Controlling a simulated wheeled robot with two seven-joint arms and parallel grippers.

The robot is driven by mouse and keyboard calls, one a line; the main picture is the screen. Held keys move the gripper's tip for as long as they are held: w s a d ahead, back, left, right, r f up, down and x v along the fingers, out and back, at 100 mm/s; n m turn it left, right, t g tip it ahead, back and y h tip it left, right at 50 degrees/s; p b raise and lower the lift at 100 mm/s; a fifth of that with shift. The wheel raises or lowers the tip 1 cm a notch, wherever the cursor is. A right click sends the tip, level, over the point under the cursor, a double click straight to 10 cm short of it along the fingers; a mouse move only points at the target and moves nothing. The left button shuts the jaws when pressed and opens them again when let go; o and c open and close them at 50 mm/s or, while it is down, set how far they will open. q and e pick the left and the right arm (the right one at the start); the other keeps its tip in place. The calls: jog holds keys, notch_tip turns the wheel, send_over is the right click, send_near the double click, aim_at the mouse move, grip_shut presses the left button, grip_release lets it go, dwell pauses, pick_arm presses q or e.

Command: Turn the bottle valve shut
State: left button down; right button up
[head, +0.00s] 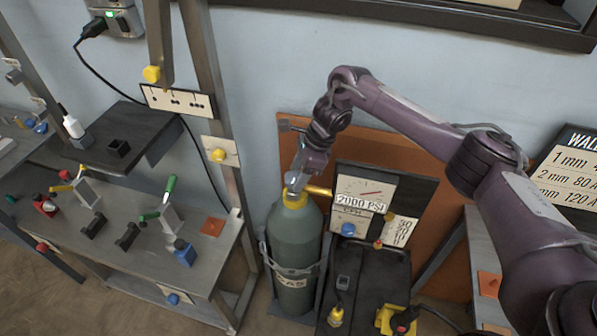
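A grey-green gas bottle (294,240) stands upright in a dark holder, with a label on its body. Its top has a yellow collar (294,201) and a yellow outlet (319,191) pointing right. My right gripper (293,182) points down at the top of the bottle, right at the valve. The gripper and wrist cover most of the valve, so I cannot tell whether the fingers are closed on it. A gauge panel (363,190) behind the bottle carries a sign reading 2000 PSI. My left gripper is not in view.
A black cart (372,270) with a yellow clamp part (394,319) stands right of the bottle. A metal workbench (130,245) with several clamps and a steel post (214,110) stand to the left. An orange board (440,240) is behind.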

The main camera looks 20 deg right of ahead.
jog(key=shift+c, duration=1.1)
